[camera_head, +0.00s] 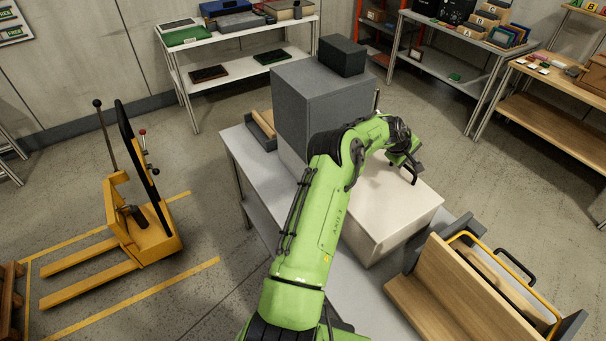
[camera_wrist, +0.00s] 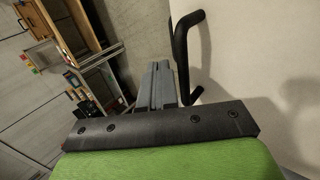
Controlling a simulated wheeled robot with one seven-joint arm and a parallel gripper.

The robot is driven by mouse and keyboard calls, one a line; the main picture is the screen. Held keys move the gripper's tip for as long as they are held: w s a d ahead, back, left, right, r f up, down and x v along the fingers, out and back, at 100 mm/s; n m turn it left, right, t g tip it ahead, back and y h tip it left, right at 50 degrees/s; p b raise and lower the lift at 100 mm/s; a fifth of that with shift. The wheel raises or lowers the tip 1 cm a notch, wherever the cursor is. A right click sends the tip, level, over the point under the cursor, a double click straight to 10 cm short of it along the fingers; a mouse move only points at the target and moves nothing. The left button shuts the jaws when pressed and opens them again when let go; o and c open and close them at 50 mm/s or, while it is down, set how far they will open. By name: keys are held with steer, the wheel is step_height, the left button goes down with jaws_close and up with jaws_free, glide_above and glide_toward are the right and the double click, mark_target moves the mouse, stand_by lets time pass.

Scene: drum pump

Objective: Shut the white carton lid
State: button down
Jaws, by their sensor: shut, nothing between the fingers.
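The white carton (camera_head: 408,235) stands on a grey table, partly hidden behind my green arm. Its white top, the lid (camera_head: 395,215), looks flat and level in the head view. I cannot tell whether a small gap is left under it, and my arm covers its left part. My gripper (camera_head: 413,181) is shut and empty at the far right part of the top; I cannot tell whether it touches.
A large grey box (camera_head: 320,105) with a smaller dark box (camera_head: 341,55) on it stands behind the carton. A wooden holder with a yellow-framed item (camera_head: 455,285) stands close at the right. A yellow pallet truck (camera_head: 150,235) is at the left. Shelves line the back; floor between is free.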

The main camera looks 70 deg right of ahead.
steer(key=shift+r, duration=0.1)
stand_by(0.3)
steer(key=b+v, duration=0.1)
steer(key=v, duration=1.4)
steer(key=shift+w+a+r, duration=0.15)
steer(key=shift+w+a, duration=0.05)
steer(key=shift+a, duration=0.05)
